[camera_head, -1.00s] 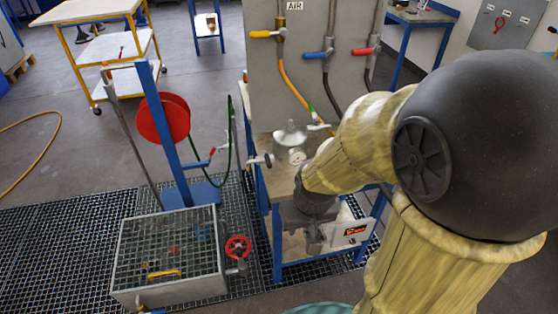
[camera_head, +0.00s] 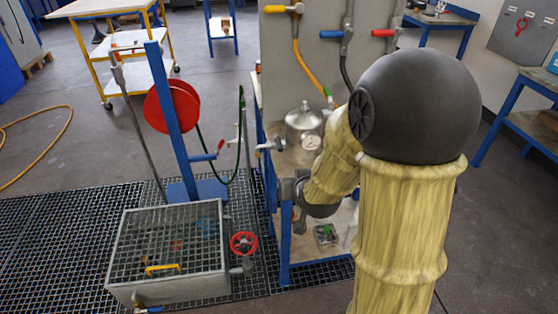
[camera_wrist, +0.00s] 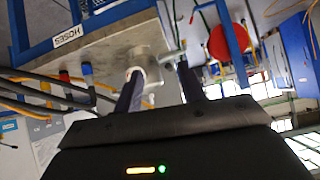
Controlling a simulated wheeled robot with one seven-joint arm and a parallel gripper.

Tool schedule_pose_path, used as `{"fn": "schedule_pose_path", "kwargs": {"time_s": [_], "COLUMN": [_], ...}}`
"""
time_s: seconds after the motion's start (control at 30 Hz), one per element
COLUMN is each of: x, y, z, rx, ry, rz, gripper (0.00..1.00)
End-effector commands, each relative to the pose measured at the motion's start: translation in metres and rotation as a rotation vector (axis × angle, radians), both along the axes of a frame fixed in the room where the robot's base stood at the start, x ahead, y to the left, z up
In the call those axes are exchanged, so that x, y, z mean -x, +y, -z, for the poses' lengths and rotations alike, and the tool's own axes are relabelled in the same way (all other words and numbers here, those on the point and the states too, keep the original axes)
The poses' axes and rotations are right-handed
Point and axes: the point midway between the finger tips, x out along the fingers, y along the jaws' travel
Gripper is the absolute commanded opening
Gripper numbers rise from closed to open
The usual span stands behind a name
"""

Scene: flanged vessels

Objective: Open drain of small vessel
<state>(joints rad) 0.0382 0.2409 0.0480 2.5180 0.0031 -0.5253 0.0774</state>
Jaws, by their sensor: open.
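The small vessel (camera_head: 303,122) is a silver lidded pot on the bench, with a round gauge (camera_head: 311,142) at its front. A grey valve fitting (camera_head: 268,146) sticks out to its left at the bench edge; I cannot tell its handle position. My gripper (camera_head: 300,222) is low at the bench's front left edge, below the vessel, its fingers mostly hidden by my wrist. In the wrist view my gripper (camera_wrist: 158,88) is open, its two dark fingers apart. A silver cylindrical part (camera_wrist: 145,74) shows beyond and between them, with no contact I can make out.
A metal-grated box (camera_head: 168,250) with a red handwheel (camera_head: 243,242) stands on the floor grating. A blue post with a red hose reel (camera_head: 160,106) rises behind it. Coloured hose valves (camera_head: 338,34) hang on the panel above the bench. A blue-framed table (camera_head: 540,95) stands at the right.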

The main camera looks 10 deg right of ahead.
Motion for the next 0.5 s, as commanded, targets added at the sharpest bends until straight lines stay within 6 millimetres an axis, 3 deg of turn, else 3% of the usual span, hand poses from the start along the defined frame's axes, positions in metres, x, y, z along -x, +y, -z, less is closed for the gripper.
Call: {"fn": "schedule_pose_path", "kwargs": {"time_s": [0.03, 0.1, 0.3, 0.5], "x": [-0.011, -0.025, -0.056, -0.068], "y": [0.000, 0.001, 0.000, -0.001], "z": [0.024, 0.034, 0.058, 0.065], "rx": [-0.008, -0.022, -0.065, -0.098], "ry": [-0.057, -0.151, -0.417, -0.615], "rz": [0.005, 0.012, 0.031, 0.043], "gripper": [0.40, 0.40, 0.40, 0.40]}}
